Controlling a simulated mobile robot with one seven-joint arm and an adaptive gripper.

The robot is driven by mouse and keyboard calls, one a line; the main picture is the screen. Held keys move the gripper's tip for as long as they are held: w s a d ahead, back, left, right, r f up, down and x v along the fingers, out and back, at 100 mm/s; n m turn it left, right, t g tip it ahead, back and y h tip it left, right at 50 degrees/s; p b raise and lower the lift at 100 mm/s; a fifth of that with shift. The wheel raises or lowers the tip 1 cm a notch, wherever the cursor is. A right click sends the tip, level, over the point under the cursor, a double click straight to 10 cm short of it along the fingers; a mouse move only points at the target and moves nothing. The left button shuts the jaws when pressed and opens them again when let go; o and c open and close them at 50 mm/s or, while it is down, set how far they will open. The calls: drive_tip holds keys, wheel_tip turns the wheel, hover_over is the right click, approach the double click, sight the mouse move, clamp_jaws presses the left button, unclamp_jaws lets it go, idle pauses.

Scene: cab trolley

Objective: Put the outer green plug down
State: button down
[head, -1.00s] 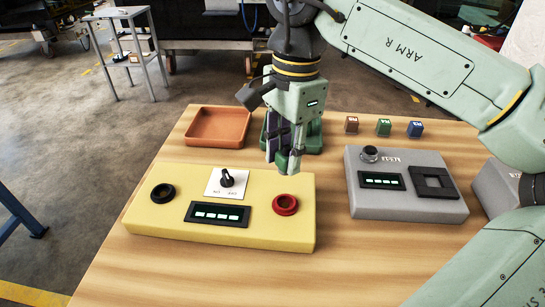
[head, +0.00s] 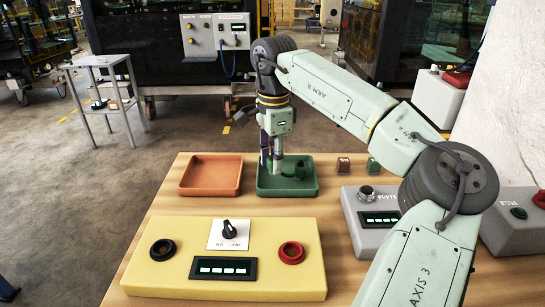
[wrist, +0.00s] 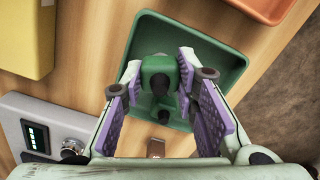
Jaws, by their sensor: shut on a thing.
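My gripper (head: 272,164) points down over the left part of the green tray (head: 262,190). In the wrist view its purple-padded fingers (wrist: 158,68) are closed around a green plug (wrist: 160,84) with a dark knob. In the head view the fingers largely hide this plug. The green tray also shows under it in the wrist view (wrist: 222,50). Another green plug (head: 300,171) stands in the tray to the right of the fingers; its dark top shows in the wrist view (wrist: 164,115). I cannot tell whether the held plug touches the tray floor.
An empty orange tray (head: 211,176) is left of the green one. Brown (head: 343,166) and green (head: 374,166) cubes stand to the right. A yellow panel (head: 180,285) with knob and buttons lies in front, and a grey panel (head: 349,208) at right, partly behind my arm.

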drive_tip(key=w+p, duration=0.1)
drive_tip(key=w, duration=0.2)
drive_tip(key=shift+w+a+f, duration=0.1)
drive_tip(key=shift+w, duration=0.15)
drive_tip(key=shift+f+p, duration=0.45)
drive_tip(key=shift+f, duration=1.4)
drive_tip(key=shift+f, duration=0.15)
drive_tip(key=c, duration=1.5)
unclamp_jaws()
drive_tip(key=shift+c, duration=0.2)
wheel_tip(320, 180, up, 12)
drive_tip(key=b, duration=0.1)
